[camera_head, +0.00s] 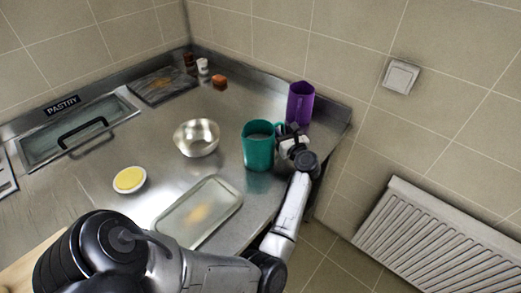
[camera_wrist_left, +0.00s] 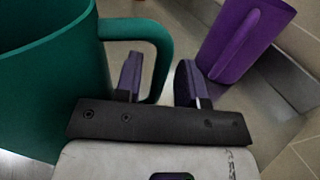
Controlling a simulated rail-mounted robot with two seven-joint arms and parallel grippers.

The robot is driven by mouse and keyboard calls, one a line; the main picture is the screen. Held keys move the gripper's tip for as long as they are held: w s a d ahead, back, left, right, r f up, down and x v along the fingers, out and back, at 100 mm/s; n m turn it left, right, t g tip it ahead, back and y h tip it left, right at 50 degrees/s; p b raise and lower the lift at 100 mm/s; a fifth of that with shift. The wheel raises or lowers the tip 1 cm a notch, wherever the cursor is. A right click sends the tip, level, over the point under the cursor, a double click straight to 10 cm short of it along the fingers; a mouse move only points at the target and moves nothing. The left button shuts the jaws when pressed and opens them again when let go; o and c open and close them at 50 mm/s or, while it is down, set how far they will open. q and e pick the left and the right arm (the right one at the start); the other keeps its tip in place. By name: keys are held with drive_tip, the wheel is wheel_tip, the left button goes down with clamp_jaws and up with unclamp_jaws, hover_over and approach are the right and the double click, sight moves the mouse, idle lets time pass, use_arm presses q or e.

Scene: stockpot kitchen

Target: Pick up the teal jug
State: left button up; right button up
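The teal jug (camera_head: 257,148) stands upright on the steel counter, its handle toward the right. It fills the left of the left wrist view (camera_wrist_left: 45,80), with its handle (camera_wrist_left: 160,62) at the centre. My left gripper (camera_head: 292,138) is at the handle. In the left wrist view its two dark fingers (camera_wrist_left: 160,82) are apart. The outer bar of the handle shows between them, with one finger over the loop's opening and the other outside. Whether either finger touches it I cannot tell. My right gripper is out of view.
A purple jug (camera_head: 300,103) stands close behind the gripper, near the wall. A metal bowl (camera_head: 197,138), a tray (camera_head: 199,212) and a small yellow-filled dish (camera_head: 129,180) lie to the left. A radiator (camera_head: 440,240) is at the right.

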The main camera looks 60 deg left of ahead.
use_arm(q)
clamp_jaws()
idle(1.1)
drive_tip(key=shift+r, duration=0.15)
